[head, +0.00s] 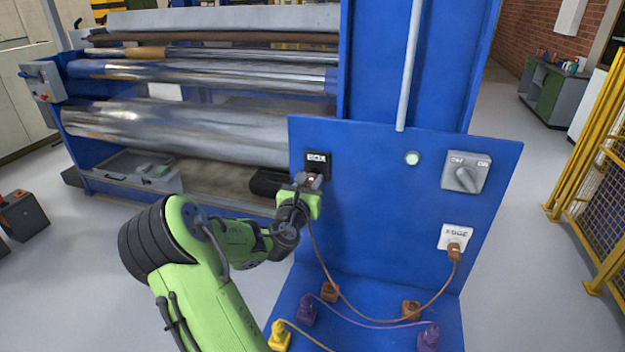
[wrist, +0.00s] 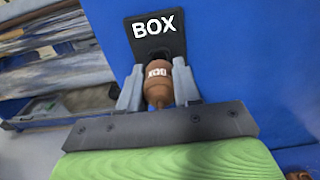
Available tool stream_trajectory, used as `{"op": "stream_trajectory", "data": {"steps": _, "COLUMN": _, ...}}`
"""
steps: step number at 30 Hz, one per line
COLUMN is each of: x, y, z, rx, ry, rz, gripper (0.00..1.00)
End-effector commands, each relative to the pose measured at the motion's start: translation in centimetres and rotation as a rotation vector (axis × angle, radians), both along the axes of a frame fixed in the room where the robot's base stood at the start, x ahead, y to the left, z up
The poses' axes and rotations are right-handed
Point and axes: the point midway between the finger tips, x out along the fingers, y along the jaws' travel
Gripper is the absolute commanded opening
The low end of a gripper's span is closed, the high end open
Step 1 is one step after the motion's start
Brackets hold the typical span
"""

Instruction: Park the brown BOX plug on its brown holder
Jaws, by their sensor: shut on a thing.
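My gripper (head: 310,180) is shut on the brown BOX plug (head: 315,178) at the black BOX socket (head: 317,159) on the blue panel.
A second brown plug (head: 454,252) is in the white socket (head: 455,238). Purple pieces (head: 307,310) (head: 429,336) and a yellow one (head: 279,336) stand on the base with cables. A grey rotary switch (head: 466,172) and pale lamp (head: 412,158) are above. Rollers (head: 190,130) lie left.

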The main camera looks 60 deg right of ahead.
Motion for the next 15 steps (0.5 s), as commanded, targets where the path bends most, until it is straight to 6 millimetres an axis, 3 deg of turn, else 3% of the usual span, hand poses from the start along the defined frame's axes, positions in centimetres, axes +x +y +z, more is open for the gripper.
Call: {"op": "stream_trajectory", "data": {"steps": 15, "x": -0.3, "y": 2.1, "z": 0.0, "rx": 0.0, "ry": -0.001, "rz": 0.001, "gripper": 0.0}}
